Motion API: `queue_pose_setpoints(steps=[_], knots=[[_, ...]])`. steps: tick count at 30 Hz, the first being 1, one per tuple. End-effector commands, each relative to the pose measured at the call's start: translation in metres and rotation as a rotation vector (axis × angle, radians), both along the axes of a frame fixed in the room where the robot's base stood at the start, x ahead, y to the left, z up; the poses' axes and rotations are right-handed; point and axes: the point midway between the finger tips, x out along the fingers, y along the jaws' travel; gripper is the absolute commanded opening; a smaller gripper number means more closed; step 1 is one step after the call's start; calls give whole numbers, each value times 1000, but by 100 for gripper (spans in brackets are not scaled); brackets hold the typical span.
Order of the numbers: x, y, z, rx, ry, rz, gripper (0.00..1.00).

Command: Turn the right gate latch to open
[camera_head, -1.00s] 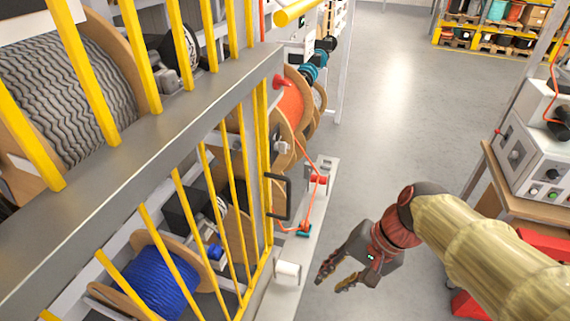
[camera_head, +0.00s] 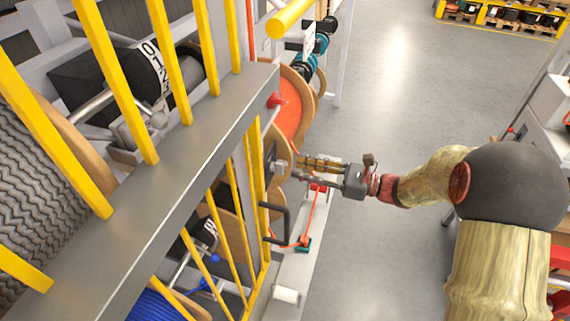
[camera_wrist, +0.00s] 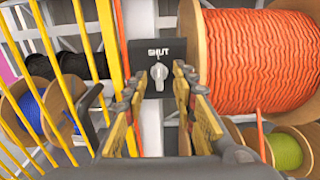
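The gate latch is a light grey knob (camera_wrist: 158,73) on a dark plate marked SHUT (camera_wrist: 158,52), in the wrist view straight ahead between my fingers. In the head view the knob (camera_head: 281,167) sits at the edge of the yellow-barred gate (camera_head: 236,190). My gripper (camera_head: 297,170) reaches in from the right, close to the knob; in the wrist view my gripper (camera_wrist: 157,100) has its two fingers apart, one on each side of the knob. Nothing is held. I cannot tell whether a fingertip touches the knob.
A black gate handle (camera_head: 276,222) stands out below the latch. A large orange reel (camera_wrist: 255,60) is close on the right in the wrist view, with a green reel (camera_wrist: 285,150) lower down. The grey floor (camera_head: 410,90) behind my arm is clear.

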Motion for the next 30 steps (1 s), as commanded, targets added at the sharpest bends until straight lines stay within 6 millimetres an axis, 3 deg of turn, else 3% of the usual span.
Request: queue_pose_setpoints(steps=[6,12,22,30], knots=[[11,33,0,-2,0,4,27],[17,49,0,-3,-2,2,27],[18,52,0,-4,-2,1,27],[18,52,0,-4,-2,1,11]])
